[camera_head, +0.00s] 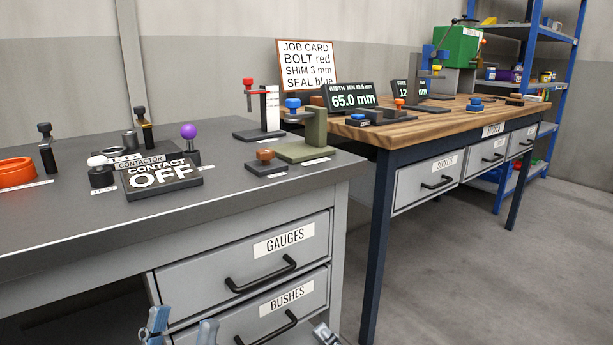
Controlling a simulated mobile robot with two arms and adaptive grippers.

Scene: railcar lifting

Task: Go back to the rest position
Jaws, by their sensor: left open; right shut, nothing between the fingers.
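My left gripper (181,328) shows at the bottom edge, in front of the grey bench's drawers. Its two blue fingertips are apart, with nothing seen between them. Part of my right gripper (326,335) shows at the bottom edge, right of the lower drawer. It is shut and holds nothing; most of it is cut off by the frame.
The grey bench (240,200) carries a CONTACT OFF display (162,178), an orange ring (16,171) and several knobs and levers. Its GAUGES drawer (250,255) and BUSHES drawer (260,310) look shut. A wooden-topped bench (400,133) stands right; clear floor (480,270) lies in front.

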